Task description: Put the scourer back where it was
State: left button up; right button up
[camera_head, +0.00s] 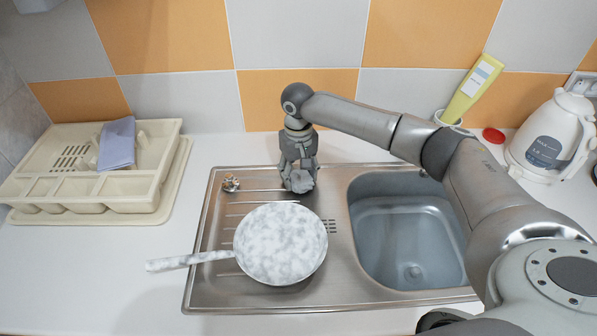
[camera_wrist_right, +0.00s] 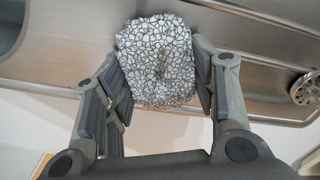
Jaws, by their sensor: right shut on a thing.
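The scourer (camera_wrist_right: 157,62) is a grey, rough wire-like pad. In the right wrist view it sits between the two fingers of my right gripper (camera_wrist_right: 160,85), which is shut on it. In the head view the scourer (camera_head: 299,183) shows at the fingertips of my right gripper (camera_head: 298,172), at the back edge of the steel sink's drainboard (camera_head: 225,283). Whether the scourer touches the steel I cannot tell. My left gripper is not in view.
A marbled pan (camera_head: 281,243) lies on the drainboard, its handle pointing left. The basin (camera_head: 408,240) on the right is empty. A beige dish rack (camera_head: 150,190) with a bluish cloth (camera_head: 117,143) stands left. A kettle (camera_head: 550,135) and yellow bottle (camera_head: 470,90) stand back right.

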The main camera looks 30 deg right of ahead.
aim_at(298, 174)
jog(key=shift+f, duration=0.1)
jog(key=o, duration=0.9)
notch_tip(298, 174, up, 12)
jog(key=shift+r+b, duration=0.15)
jog(key=shift+b, duration=0.85)
